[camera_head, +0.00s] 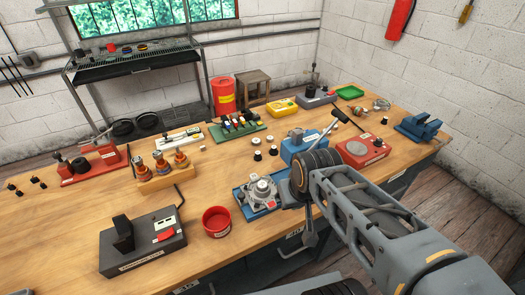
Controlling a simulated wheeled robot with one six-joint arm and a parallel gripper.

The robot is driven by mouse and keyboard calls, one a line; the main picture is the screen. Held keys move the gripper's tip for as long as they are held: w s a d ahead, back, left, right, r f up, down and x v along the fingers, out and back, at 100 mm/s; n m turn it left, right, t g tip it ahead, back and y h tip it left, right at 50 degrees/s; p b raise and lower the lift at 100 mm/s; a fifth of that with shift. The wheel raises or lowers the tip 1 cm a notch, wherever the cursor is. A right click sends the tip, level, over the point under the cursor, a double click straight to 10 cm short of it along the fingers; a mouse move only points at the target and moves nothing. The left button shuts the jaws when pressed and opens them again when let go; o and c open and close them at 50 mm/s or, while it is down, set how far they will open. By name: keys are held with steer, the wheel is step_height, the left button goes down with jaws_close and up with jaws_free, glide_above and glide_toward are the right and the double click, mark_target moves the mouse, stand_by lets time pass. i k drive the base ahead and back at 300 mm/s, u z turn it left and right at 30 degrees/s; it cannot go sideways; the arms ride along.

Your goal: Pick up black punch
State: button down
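I cannot single out the black punch for sure. A green rack (238,130) on the far middle of the bench holds several small upright tools with dark and coloured tops. Several small black upright pieces (35,181) stand at the bench's left end, too small to identify. My arm reaches in from the lower right over the front of the bench. Its end, my gripper (309,236), seems to hang by the bench's front edge, right of the blue tray with the alternator housing (262,190). Its fingers are not clear, nor whether they hold anything.
A black box (143,243) with an upright block and a red cup (216,221) stand at the front. A wooden stand (168,180) with copper coils, a blue device (298,150), a red device (362,152) and a blue vise (418,128) crowd the bench. Bare wood lies left of centre.

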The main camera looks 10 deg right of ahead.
mark_target(258, 158)
steer(key=z, duration=1.1)
steer(key=k, duration=0.65)
steer(key=u, duration=1.25)
steer(key=i, duration=0.5)
steer(key=z, duration=0.05)
